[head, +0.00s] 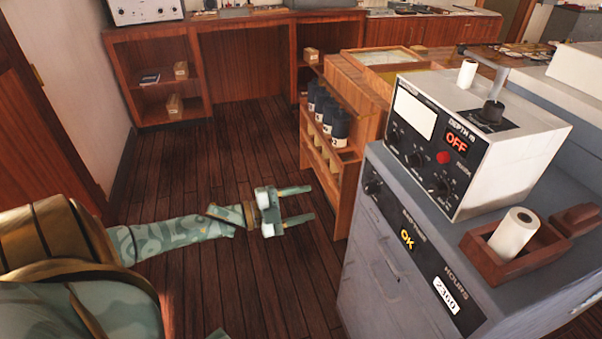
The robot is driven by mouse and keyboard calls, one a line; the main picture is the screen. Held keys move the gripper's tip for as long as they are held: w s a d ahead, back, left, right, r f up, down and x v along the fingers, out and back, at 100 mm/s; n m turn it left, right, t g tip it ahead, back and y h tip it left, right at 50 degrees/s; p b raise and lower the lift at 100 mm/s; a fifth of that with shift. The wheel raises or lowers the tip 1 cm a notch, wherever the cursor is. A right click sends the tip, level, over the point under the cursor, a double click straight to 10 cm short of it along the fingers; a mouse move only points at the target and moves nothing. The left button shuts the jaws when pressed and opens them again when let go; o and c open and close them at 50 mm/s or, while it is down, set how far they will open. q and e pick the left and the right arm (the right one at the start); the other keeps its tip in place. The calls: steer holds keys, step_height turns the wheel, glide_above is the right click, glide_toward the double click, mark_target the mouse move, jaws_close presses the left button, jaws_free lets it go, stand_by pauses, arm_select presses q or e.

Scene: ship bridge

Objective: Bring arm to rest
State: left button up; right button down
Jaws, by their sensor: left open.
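My left arm (170,236) comes in from the left, pale green with a camouflage pattern. It reaches out over the dark plank floor. My left gripper (306,206) is at its end, with its two fingers apart and nothing between them. The fingers point right, toward the wooden shelf unit, and do not appear to touch anything. My right gripper is not in view.
A grey console (390,262) with a white depth instrument (470,150) and a wooden tray (480,243) holding a paper roll stands at right. A wooden shelf unit (345,195) holds dark cylinders (340,130). Floor (225,150) behind the gripper is clear.

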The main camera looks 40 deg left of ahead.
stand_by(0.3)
arm_select(q)
steer(key=s+a+f+n+g+y, duration=0.25)
steer(key=a+f+n+y, duration=0.55)
steer(key=f, duration=0.6)
steer(key=s+a+f+n+g+y, duration=0.25)
steer(key=s+f+g, duration=0.25)
steer(key=s+f, duration=1.1)
steer(key=s+d+f+n+g, duration=0.1)
steer(key=s+d+f+g, duration=0.2)
steer(key=s+d+f, duration=0.45)
steer(key=s+d+f+n+g, duration=0.2)
steer(key=s+f, duration=0.2)
steer(key=s, duration=0.6)
steer(key=s+d+f+n+g+h, duration=0.1)
steer(key=s+d+f+g, duration=0.1)
steer(key=s+d, duration=0.9)
steer(key=d+g, duration=0.1)
steer(key=d, duration=0.1)
steer(key=shift+s+d+f, duration=0.2)
steer(key=shift+d, duration=0.2)
